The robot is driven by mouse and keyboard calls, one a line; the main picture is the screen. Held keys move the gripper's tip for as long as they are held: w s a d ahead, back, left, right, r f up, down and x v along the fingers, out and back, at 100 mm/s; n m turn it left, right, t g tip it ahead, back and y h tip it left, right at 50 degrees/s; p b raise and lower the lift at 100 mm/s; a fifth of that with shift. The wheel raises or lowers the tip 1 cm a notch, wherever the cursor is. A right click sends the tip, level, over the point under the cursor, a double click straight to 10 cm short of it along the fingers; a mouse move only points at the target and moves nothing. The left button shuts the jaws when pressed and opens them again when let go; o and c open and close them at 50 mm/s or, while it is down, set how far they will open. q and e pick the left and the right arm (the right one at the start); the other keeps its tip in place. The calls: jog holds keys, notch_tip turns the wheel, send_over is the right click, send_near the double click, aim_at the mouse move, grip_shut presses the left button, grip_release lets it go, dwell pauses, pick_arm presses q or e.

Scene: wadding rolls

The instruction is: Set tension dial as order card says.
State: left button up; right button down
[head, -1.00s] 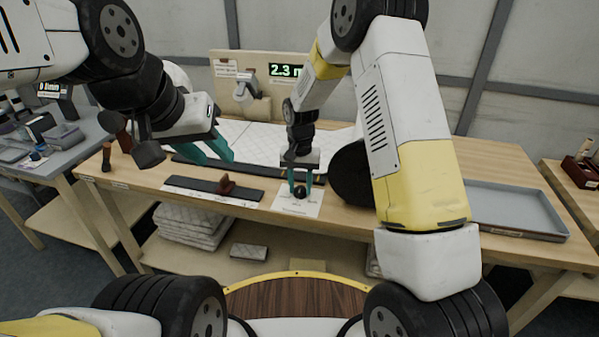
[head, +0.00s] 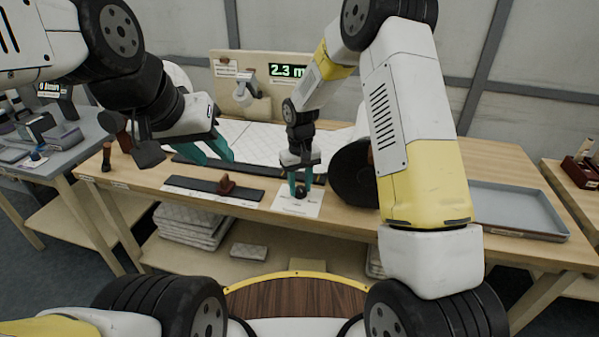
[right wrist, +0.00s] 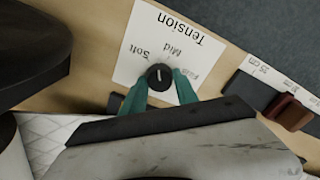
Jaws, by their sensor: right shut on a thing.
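The tension dial is a small black knob (right wrist: 159,76) with a pale pointer line. It sits on a white card (right wrist: 140,62) marked Tension, with Soft, Mid and a third label partly hidden by a finger. In the right wrist view its pointer line stands roughly upright in the picture, near Mid. My right gripper (right wrist: 160,86) is shut on the knob, one teal finger on each side; the head view also shows the gripper (head: 300,186) there. My left gripper (head: 215,150) hangs over the left of the table, with its fingers apart and nothing visible between them. I cannot make out an order card.
A black rail with a reddish-brown slider (head: 226,186) lies left of the dial card. A dark roll (head: 352,175) stands close right of my right gripper. A grey tray (head: 515,208) is at the right. A display reading 2.3 (head: 287,71) stands behind.

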aim_at(300, 189)
jog(key=n, duration=0.5)
jog(key=shift+n, duration=0.4)
dwell(0.4)
jog(key=c, duration=0.9)
grip_release()
jog(key=shift+c, duration=0.2)
notch_tip(300, 189, up, 8)
jog(key=shift+f, duration=0.1)
